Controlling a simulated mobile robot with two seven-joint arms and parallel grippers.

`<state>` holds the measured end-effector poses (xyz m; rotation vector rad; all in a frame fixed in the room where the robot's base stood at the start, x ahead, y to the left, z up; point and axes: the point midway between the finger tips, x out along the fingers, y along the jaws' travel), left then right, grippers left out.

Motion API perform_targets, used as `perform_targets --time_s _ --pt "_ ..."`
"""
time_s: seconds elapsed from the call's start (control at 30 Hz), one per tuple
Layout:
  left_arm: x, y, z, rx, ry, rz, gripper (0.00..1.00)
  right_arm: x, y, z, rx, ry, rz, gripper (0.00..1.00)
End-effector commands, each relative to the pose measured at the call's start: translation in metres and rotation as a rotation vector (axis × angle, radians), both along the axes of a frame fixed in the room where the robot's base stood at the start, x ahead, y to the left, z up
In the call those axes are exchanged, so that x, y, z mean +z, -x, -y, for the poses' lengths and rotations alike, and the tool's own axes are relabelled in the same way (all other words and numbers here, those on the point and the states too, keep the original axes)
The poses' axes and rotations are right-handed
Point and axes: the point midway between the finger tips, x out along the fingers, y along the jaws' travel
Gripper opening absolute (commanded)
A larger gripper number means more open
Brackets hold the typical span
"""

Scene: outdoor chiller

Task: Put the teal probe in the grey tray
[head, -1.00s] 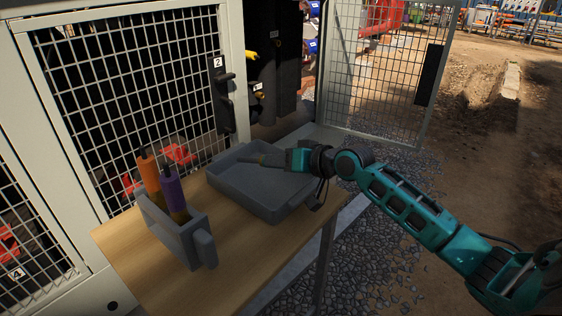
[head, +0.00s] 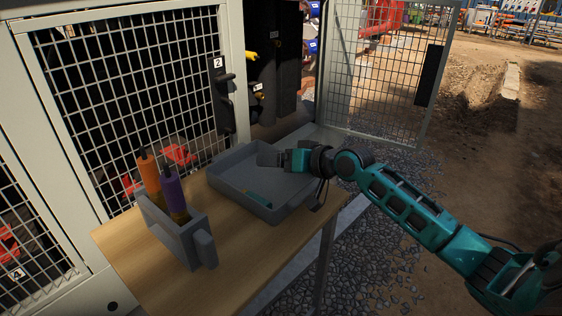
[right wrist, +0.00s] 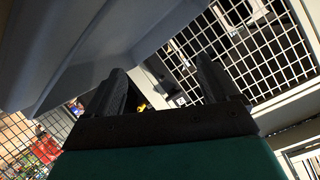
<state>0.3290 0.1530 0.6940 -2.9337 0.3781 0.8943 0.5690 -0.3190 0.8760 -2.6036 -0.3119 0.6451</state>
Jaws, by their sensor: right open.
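The teal probe (head: 258,199) lies inside the grey tray (head: 285,208), near its front wall. The tray sits on the wooden table. My right gripper (head: 266,159) is over the back part of the tray, apart from the probe. In the right wrist view its two fingers (right wrist: 160,88) are spread with nothing between them. The probe cannot be made out in the right wrist view. My left gripper is in neither view.
A grey holder (head: 182,238) with an orange probe (head: 149,172) and a purple probe (head: 173,191) stands on the table (head: 245,248) left of the tray. A mesh cabinet door (head: 130,80) rises behind. An open mesh door (head: 385,70) stands beyond the tray.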

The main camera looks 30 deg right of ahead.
Motion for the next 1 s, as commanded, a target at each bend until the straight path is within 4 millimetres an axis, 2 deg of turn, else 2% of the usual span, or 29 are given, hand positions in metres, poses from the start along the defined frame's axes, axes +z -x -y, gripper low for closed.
perform_targets --time_s 0.17,0.5,0.7,1.0 --pt "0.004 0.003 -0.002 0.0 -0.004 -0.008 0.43 0.004 0.005 0.002 0.0 0.001 -0.001 0.88" --pt "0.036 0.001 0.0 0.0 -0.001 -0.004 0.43 0.021 0.04 0.015 0.0 0.002 -0.003 0.88" --pt "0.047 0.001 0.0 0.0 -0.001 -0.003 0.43 0.028 0.058 0.021 0.0 0.001 -0.002 0.88" --pt "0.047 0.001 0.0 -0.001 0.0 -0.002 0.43 0.027 0.061 0.022 0.0 0.0 0.001 0.88"
